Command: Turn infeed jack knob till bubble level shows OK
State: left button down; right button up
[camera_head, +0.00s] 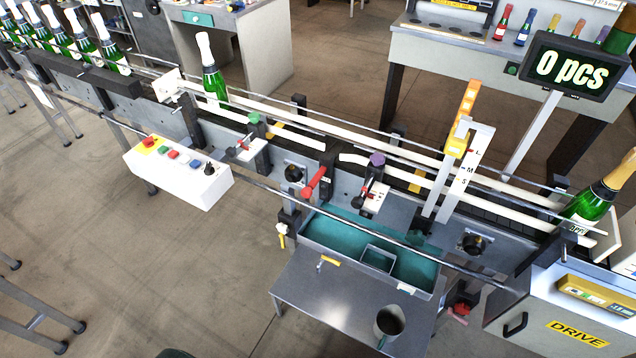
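I cannot tell for certain which part is the infeed jack knob. A round black knob (293,173) sits on the conveyor's front side, left of a red lever (314,184). A second round black knob (473,243) sits further right on the same side. A red knob-like part (462,308) shows low beside the grey table, partly hidden. A yellow device with small windows (596,296) lies on the DRIVE cabinet; it may be the bubble level, but no bubble or OK mark is readable. Neither of my grippers is in view.
The conveyor (360,158) carries a white-capped green bottle (212,75) and a gold-topped bottle (590,203). A white button box (178,170), teal tray (345,240), grey table (310,306) with a cup (390,322), and DRIVE cabinet (545,328) stand in front. Floor at lower left is mostly clear.

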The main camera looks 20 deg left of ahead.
aim_at(281, 227)
jog(key=l+z, duration=0.25)
jog(key=z, duration=0.15)
jog(key=k+l+z, duration=0.1)
jog(key=l+z, duration=0.65)
jog(key=j+u, duration=0.15)
jog(key=u, duration=2.3)
jog(key=i+j+z, duration=0.1)
jog(key=i+j, duration=0.15)
jog(key=i+j+z, duration=0.15)
jog(key=j, duration=0.35)
jog(key=i+j+z, duration=0.1)
jog(key=i+j, duration=0.2)
jog(key=j, duration=0.15)
